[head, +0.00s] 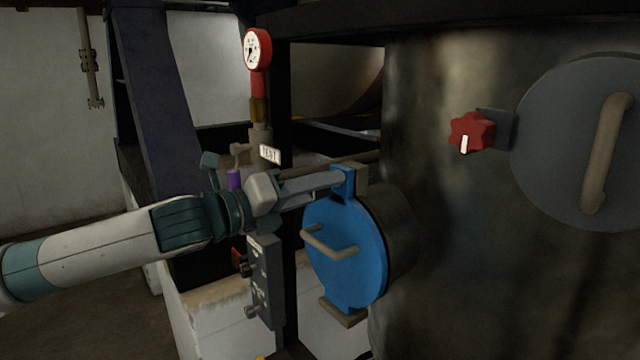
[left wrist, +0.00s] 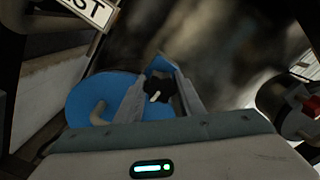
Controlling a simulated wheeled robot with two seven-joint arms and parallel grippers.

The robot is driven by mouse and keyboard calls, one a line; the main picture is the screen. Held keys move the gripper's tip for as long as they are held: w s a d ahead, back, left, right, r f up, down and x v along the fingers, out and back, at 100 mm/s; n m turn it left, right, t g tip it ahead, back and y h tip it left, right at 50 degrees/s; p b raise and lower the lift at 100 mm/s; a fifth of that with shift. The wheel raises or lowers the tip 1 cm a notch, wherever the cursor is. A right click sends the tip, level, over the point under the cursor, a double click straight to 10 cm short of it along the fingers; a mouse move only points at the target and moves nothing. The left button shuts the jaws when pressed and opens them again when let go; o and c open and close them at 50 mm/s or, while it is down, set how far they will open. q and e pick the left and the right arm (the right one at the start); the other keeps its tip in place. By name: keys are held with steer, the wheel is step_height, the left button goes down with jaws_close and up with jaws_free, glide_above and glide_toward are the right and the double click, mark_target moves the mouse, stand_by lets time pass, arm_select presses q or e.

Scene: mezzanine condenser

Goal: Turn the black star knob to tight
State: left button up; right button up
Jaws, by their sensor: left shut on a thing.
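The black star knob (left wrist: 160,88) shows in the left wrist view between my two fingers, with a white mark on its face. It sits by the upper edge of the blue round cover (head: 345,250), which also shows in the left wrist view (left wrist: 85,98). In the head view the knob is hidden behind my left gripper (head: 337,181), whose fingers reach the blue tab at the top of the cover. The left gripper is shut on the knob. My right gripper is in neither view.
A red star knob (head: 472,131) and a grey round hatch (head: 570,150) are on the large metal tank (head: 450,260) at right. A red gauge (head: 257,50) and a TEST sign (head: 269,154) stand behind my wrist. A grey control box (head: 265,280) hangs below it.

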arm_select(q)
steer(key=shift+f, duration=0.15)
steer(key=o, duration=1.1)
steer(key=shift+c, duration=0.2)
steer(key=b+v, duration=0.4)
steer(key=v, duration=1.3)
steer(key=shift+s+b, duration=0.15)
steer(key=shift+b, duration=0.2)
